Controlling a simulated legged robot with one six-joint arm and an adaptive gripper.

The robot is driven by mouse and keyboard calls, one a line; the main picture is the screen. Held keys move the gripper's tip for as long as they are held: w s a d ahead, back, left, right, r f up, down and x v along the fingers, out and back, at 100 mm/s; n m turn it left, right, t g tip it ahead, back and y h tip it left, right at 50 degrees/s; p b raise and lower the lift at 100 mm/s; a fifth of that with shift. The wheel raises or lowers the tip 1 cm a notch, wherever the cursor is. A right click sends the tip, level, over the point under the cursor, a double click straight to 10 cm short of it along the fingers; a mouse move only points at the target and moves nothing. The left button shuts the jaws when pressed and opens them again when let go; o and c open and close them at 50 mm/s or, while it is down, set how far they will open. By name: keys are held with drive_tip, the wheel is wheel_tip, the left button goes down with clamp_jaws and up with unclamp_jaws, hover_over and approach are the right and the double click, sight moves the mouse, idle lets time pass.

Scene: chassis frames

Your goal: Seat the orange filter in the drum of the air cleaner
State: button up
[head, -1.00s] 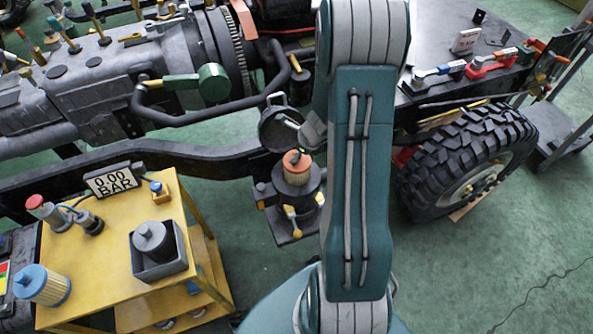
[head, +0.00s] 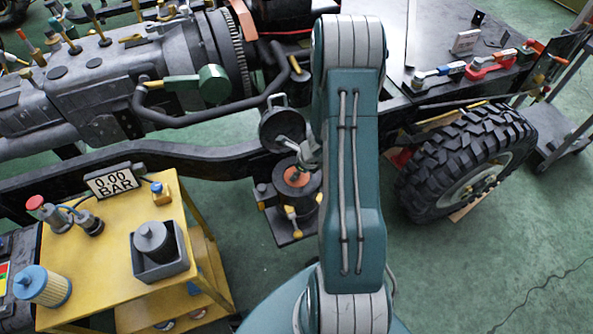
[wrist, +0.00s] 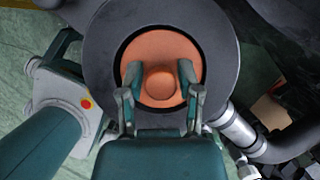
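The orange filter (wrist: 160,52) sits inside the dark round drum (wrist: 104,48) of the air cleaner, with a dark ring gap around it in the wrist view. Its orange top (head: 296,178) shows low within the drum (head: 312,188) in the head view; its pale side is hidden. My gripper (wrist: 159,74) is over the filter, its two fingers on either side of the round centre knob (wrist: 160,84). A gap shows between each finger and the knob, so it is open. My gripper (head: 306,156) is partly hidden by my arm in the head view.
The round hinged lid (head: 281,130) stands open behind the drum. The yellow cart (head: 110,258) on the left holds a blue-topped filter (head: 42,287), a grey container (head: 158,266) and a gauge reading 0.00 BAR (head: 111,181). A dark frame rail (head: 190,158) runs behind; a tyre (head: 462,165) is right.

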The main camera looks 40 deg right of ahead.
drive_tip(key=shift+r, duration=0.1)
idle(0.3)
drive_tip(key=v, duration=1.2)
drive_tip(key=a+r+n, duration=1.4)
drive_tip(key=r+n, duration=0.1)
drive_tip(key=r, duration=0.1)
drive_tip(key=s+a+r+n+t+h, duration=0.1)
drive_tip(key=s+a+r+n+h, duration=0.1)
drive_tip(key=s+a+r+n, duration=0.6)
drive_tip(key=s+r+n, duration=0.2)
drive_tip(key=s+n, duration=0.2)
drive_tip(key=n, duration=0.3)
drive_tip(key=shift+s+a+t, duration=0.15)
drive_tip(key=shift+s+t, duration=0.15)
drive_tip(key=shift+r, duration=0.1)
